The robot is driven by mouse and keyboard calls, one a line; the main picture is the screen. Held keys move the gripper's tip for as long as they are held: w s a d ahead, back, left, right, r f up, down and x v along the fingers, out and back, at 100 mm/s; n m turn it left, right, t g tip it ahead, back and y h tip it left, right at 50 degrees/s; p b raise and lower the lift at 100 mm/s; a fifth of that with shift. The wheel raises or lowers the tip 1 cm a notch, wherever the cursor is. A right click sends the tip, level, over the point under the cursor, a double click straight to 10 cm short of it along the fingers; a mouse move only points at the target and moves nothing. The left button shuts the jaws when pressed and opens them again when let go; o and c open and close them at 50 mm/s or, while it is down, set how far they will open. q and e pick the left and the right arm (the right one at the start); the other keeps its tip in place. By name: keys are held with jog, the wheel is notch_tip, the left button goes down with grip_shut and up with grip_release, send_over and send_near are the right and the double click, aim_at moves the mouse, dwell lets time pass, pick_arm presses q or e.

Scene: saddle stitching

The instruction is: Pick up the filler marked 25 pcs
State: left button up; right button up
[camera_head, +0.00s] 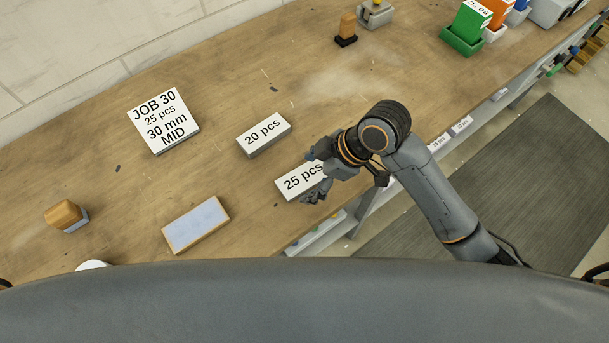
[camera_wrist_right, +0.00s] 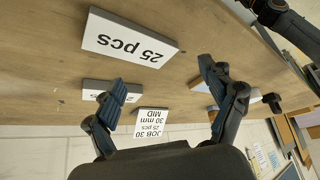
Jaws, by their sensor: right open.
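The filler marked 25 pcs (camera_head: 296,184) is a white-topped block lying flat on the wooden bench near its front edge. My right gripper (camera_head: 318,174) is open at the filler's right end in the head view, with its fingers partly covering that end. In the right wrist view the filler (camera_wrist_right: 128,43) lies above and to the left of the open fingertips (camera_wrist_right: 162,76), with nothing held between them. Whether a finger touches it cannot be told. My left gripper is not in view.
A similar block marked 20 pcs (camera_head: 264,135) lies behind the filler. A job card block (camera_head: 163,119) stands further left. A pale blue-topped block (camera_head: 196,224) and a wooden-handled tool (camera_head: 66,215) lie at front left. Green and orange bins (camera_head: 462,32) stand at back right.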

jog(key=w+d+r+n+g+h, duration=0.2)
jog(key=w+d+r+n+g, duration=0.1)
jog(key=w+r+n, duration=0.45)
jog(key=p, duration=0.2)
send_over(306, 176)
jog(key=w+d, duration=0.2)
jog(key=f, duration=0.7)
jog(key=shift+s+a+f, duration=0.15)
jog(key=shift+a+f, duration=0.1)
jog(key=shift+f, duration=0.1)
jog(key=shift+s+f+p, duration=0.15)
jog(key=shift+f+p, duration=0.15)
jog(key=shift+f, duration=0.25)
jog(key=x, duration=0.1)
jog(key=p+x, duration=0.1)
jog(key=x, duration=0.1)
jog(key=shift+s+d+f, duration=0.15)
jog(key=shift+f, duration=0.65)
jog(key=c, duration=1.1)
